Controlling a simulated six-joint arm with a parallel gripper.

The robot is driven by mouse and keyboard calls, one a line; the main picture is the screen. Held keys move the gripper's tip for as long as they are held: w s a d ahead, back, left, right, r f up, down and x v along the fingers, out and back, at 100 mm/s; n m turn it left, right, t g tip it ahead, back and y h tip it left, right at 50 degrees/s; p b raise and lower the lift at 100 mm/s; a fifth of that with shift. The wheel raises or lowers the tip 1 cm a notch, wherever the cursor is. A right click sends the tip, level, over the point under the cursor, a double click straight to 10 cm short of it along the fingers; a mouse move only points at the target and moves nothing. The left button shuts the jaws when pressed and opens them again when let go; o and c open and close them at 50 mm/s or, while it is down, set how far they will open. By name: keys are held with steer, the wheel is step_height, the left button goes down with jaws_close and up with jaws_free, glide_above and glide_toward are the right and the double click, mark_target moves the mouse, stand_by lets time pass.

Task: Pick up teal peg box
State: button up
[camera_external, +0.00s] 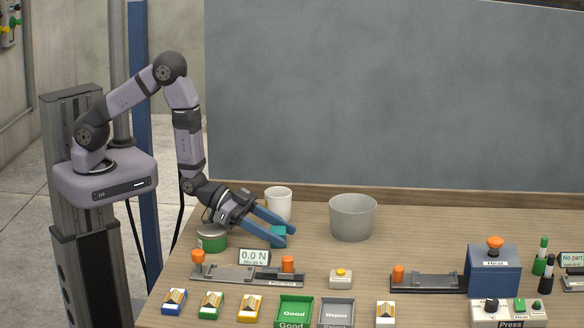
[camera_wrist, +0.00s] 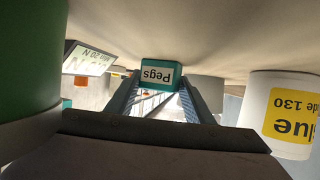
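The teal peg box (camera_external: 278,231) is small and shows between my gripper's blue fingertips, partly hidden by them. In the wrist view, the box (camera_wrist: 160,75) carries a white label reading "Pegs", upside down, and sits between the far ends of the fingers. My gripper (camera_external: 284,237) reaches down and to the right, with its fingertips low over the table at the sides of the box. The gripper also shows in the wrist view (camera_wrist: 160,80), with one finger at each side of the box. Whether the fingers press on the box cannot be made out.
A white cup (camera_external: 278,203) stands just behind the fingers, and a green tin (camera_external: 211,239) to their left. A grey bin (camera_external: 352,217) stands to the right. A fixture with orange knobs (camera_external: 246,275) and a force display (camera_external: 254,257) lie in front.

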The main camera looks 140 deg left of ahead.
mark_target(278, 230)
steer(key=c, duration=0.3)
steer(key=shift+r, duration=0.2)
steer(key=shift+r+b, duration=0.5)
steer(key=shift+r, duration=4.35)
